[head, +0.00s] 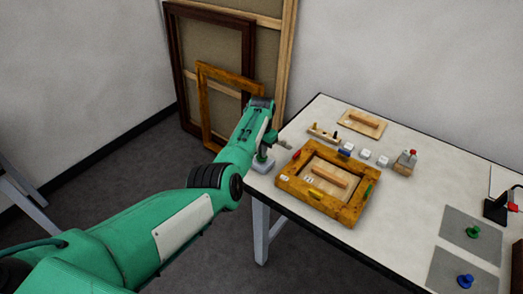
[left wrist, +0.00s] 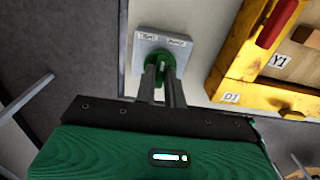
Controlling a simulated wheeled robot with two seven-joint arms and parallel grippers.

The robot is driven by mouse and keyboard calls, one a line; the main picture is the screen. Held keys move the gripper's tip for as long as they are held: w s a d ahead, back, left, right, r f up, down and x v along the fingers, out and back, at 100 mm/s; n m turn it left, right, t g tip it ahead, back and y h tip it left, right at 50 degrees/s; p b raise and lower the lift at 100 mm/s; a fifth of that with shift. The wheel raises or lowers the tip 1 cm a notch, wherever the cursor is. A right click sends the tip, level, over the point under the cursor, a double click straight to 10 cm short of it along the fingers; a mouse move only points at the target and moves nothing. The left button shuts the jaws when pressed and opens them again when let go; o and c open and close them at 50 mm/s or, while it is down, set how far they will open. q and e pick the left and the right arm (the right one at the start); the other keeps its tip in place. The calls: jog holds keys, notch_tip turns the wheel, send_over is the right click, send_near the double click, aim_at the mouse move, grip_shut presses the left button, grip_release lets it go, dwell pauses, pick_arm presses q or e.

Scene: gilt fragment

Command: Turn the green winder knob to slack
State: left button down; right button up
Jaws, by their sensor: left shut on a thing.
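The winder is a pale grey block (left wrist: 144,48) with two small labels along its far edge, too small to read surely. The green winder knob (left wrist: 231,97) is a low round piece on it, mostly covered by my fingers. My left gripper (left wrist: 163,68) is shut on the knob from above. In the head view the winder base (head: 262,165) sits at the table's near left corner, and my left gripper (head: 264,150) is just over it, with the knob largely hidden there. My right gripper is in neither view.
A golden wooden frame (head: 287,182) with coloured pieces on its rim lies just right of the winder. Green (head: 473,231) and blue (head: 465,281) knobs sit on grey mats at right. Large frames lean on the wall.

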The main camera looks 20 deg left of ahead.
pick_arm(q)
jog(key=c, duration=1.5)
grip_release()
notch_tip(320, 180, up, 14)
jog(key=b, duration=0.3)
jog(key=shift+f, duration=0.1)
